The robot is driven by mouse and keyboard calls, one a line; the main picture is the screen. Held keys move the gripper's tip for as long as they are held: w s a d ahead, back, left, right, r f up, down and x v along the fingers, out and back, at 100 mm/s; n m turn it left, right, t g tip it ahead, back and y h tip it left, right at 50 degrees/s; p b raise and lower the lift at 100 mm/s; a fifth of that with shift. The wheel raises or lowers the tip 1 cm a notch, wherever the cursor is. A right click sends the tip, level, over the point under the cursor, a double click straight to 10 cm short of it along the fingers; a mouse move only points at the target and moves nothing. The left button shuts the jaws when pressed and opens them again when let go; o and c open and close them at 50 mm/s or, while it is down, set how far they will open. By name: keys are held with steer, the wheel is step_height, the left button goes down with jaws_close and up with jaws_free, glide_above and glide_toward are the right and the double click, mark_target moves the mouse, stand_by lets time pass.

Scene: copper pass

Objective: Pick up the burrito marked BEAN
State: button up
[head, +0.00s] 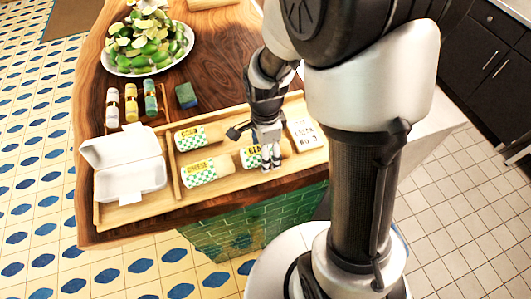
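A wrapped burrito with a green-checked wrapper and a yellow label (249,158) lies in the right part of the wooden tray (150,213). Only "BE" and part of a third letter of its label show, because my gripper (271,165) covers the rest. My gripper points down over this burrito's right part, with its fingertips near the wrapper. I cannot tell if they touch it or how far apart the fingers are. A burrito marked CHEESE (200,173) lies to the left, and another burrito (190,137) with a small, unclear label lies behind that one.
An open white clamshell box (130,180) sits in the tray's left part. A white lettered card (305,135) stands at the tray's right. Behind are several small bottles (131,103), a green-blue block (186,95) and a plate of limes (145,48). My arm hides the table's right side.

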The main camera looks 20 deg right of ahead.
steer(key=shift+c, duration=0.6)
steer(key=c, duration=1.2)
